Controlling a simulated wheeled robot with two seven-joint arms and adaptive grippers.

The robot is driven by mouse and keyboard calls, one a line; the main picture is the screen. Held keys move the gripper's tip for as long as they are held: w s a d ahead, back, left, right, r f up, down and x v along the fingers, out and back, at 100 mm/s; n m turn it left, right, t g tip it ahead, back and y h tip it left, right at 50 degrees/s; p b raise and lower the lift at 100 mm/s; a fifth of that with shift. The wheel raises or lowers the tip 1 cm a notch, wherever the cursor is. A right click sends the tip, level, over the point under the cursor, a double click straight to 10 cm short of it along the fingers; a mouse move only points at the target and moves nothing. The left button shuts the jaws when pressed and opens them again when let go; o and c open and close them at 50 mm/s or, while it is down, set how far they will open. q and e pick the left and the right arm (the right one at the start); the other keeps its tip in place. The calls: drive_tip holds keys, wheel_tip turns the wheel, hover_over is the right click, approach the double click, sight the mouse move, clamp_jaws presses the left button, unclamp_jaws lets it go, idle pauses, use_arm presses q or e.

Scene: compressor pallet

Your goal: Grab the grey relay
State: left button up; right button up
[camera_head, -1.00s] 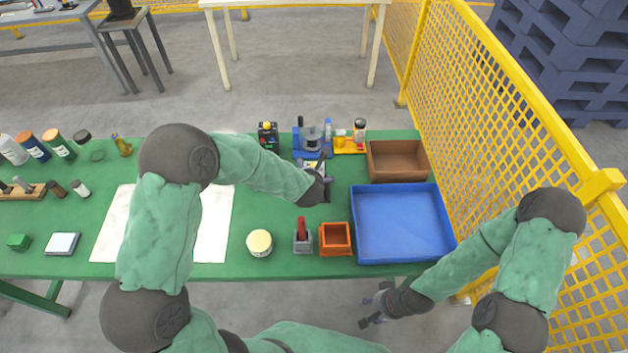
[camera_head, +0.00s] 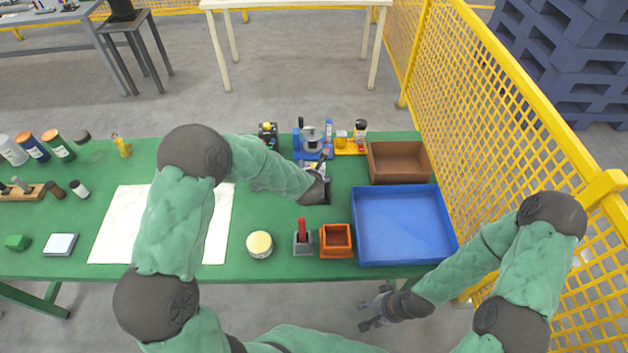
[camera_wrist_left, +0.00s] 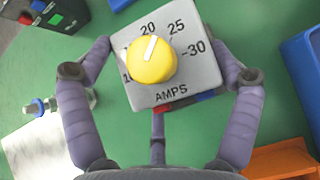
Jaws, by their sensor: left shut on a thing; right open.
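The grey relay (camera_wrist_left: 185,87) is a square block with a yellow dial and "AMPS" scale, seen from above in the left wrist view. My left gripper (camera_wrist_left: 160,62) has one finger against each side of it and is shut on it. In the head view my left gripper (camera_head: 318,188) is over the green table behind the red-handled item, and its own wrist largely hides the relay. My right gripper (camera_head: 376,312) is open and empty, low in front of the table's front edge.
A blue tray (camera_head: 403,262), an orange box (camera_head: 336,254) and a brown bin (camera_head: 400,180) stand on the right. A blue press-like fixture (camera_head: 312,155) is behind my left gripper. A red-handled item (camera_head: 302,240) and a round tin (camera_head: 259,244) stand in front.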

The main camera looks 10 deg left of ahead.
use_arm(q)
drive_tip(key=s+d+r+p, duration=0.2)
drive_tip(key=s+r, duration=0.6)
drive_tip(key=s, duration=0.5)
drive_tip(key=shift+s+d, duration=0.3)
drive_tip(key=shift+d, duration=0.25)
